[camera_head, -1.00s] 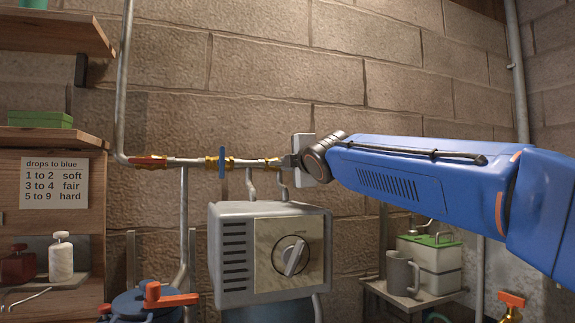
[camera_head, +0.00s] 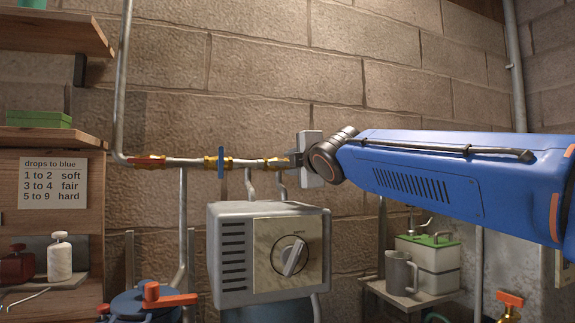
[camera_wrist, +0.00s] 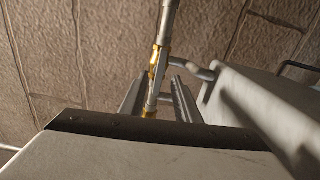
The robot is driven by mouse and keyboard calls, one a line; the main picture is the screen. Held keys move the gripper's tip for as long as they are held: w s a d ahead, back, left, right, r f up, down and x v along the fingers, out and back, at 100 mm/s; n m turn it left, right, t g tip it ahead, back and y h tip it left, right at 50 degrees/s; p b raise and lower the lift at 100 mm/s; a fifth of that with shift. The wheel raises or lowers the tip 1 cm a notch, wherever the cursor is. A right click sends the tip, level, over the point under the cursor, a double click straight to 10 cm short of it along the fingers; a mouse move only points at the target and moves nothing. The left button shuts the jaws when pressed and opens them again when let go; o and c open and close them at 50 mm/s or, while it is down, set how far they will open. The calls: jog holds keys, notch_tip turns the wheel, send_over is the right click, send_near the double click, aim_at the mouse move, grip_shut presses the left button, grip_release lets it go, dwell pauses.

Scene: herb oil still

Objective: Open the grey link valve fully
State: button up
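The link valve with brass fittings (camera_head: 272,162) sits at the right end of the horizontal pipe on the brick wall, just left of my gripper (camera_head: 293,160). Its grey lever cannot be made out clearly in the head view. In the wrist view, my gripper (camera_wrist: 158,98) has its two fingers apart, one on each side of the pipe line. The valve's brass fitting (camera_wrist: 154,62) shows just beyond the fingertips, with a grey section between the fingers. I cannot tell the lever's angle, or whether a finger touches it.
A blue-lever valve (camera_head: 221,162) stands upright on the same pipe, with a red-lever valve (camera_head: 149,161) farther left. A grey box with a dial (camera_head: 268,256) is below the pipe. A mug (camera_head: 400,272) and white container (camera_head: 428,265) stand on a shelf at right.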

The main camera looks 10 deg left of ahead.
jog(key=v, duration=1.3)
jog(key=shift+s+d, duration=0.1)
